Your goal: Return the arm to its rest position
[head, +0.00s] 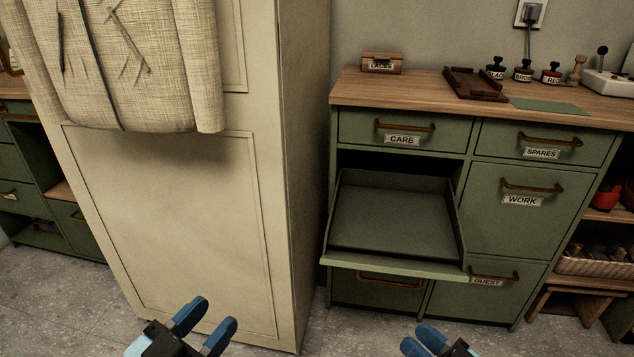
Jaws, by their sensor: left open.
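My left gripper (215,312) shows at the bottom of the head view, left of centre. Its two blue fingers are apart with nothing between them, in front of the cream cabinet's lower part. My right gripper (422,337) shows only partly at the bottom edge, right of centre. Its blue fingertips are close together, and I cannot tell whether they are open or shut. It is below the pulled-out drawer (395,222) of the green bench unit, and I see nothing held in it. The rest of both arms is out of view.
The open drawer is empty and juts out from the green bench (516,240). A tall cream cabinet (175,220) with a hanging cloth (150,65) stands to the left. A brown tray (474,85) and several bottles stand on the worktop. Grey floor shows below.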

